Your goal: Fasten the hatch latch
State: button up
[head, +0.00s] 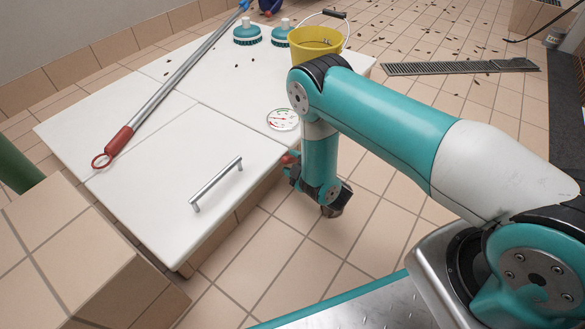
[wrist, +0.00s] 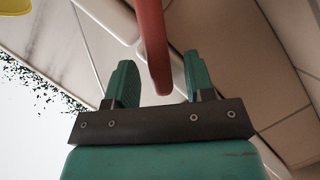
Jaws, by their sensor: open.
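The white hatch (head: 165,160) with a metal bar handle (head: 217,184) lies flat and closed-looking on the tiled block in the head view. A red latch lever (head: 289,158) shows at the hatch's right side, mostly hidden by my gripper (head: 293,174). In the wrist view the red lever (wrist: 156,45) comes down from the top, and its rounded end lies between the two green fingers of my gripper (wrist: 158,82). The fingers are apart, with a gap on each side of the lever. I cannot tell the lever's exact depth between them.
A metal pole with a red grip (head: 118,143) lies across the white top. A yellow bucket (head: 316,42), teal-and-white brushes (head: 247,33) and a round gauge (head: 283,120) are at the back and right. Open tiled floor (head: 285,270) lies in front.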

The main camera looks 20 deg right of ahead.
jog(key=shift+w, duration=0.25)
grip_shut()
